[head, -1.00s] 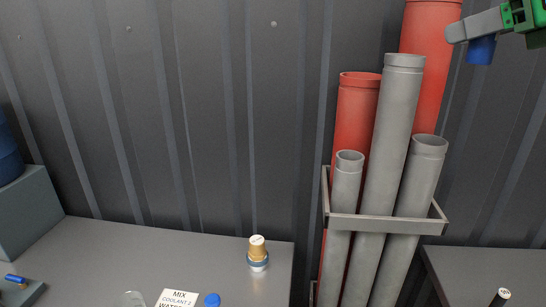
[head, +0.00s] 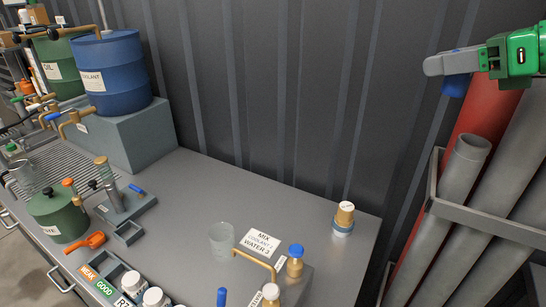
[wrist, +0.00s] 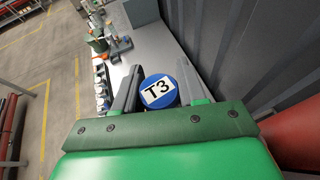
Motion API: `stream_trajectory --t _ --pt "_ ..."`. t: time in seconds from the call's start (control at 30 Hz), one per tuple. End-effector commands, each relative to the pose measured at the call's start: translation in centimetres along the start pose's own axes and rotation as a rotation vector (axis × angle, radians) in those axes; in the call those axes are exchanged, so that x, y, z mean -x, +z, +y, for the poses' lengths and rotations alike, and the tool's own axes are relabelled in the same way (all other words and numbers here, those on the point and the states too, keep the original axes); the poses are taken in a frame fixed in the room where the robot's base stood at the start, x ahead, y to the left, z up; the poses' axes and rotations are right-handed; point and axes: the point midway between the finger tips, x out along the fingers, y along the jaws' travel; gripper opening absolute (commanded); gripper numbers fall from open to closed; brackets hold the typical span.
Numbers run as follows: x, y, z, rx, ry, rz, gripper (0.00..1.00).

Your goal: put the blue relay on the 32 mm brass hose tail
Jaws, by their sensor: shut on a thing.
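My gripper (head: 446,66) is up at the top right of the head view, shut on the blue relay (head: 456,86). The relay hangs just below the fingers. In the wrist view the relay (wrist: 159,91) shows a round top with a white "T3" label between the two fingers.
The grey bench (head: 215,190) has a clear middle. Blue (head: 110,75) and green drums stand at back left. Pipes (head: 455,180) rise at the right.

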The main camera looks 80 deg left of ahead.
Motion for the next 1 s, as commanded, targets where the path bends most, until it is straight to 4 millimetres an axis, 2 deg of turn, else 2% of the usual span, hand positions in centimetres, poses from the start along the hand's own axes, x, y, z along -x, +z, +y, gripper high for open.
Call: stream_trajectory --t 0.03,0.37,0.63,1.0 --pt "-1.3 -0.2 0.3 0.005 0.02 0.0 0.1" --pt "-9.4 -2.3 2.5 0.051 0.133 -0.001 0.1" --pt "-16.8 -4.4 4.4 0.089 0.223 0.0 0.1" --pt "-23.1 -6.1 3.7 0.109 0.265 -0.001 0.1"
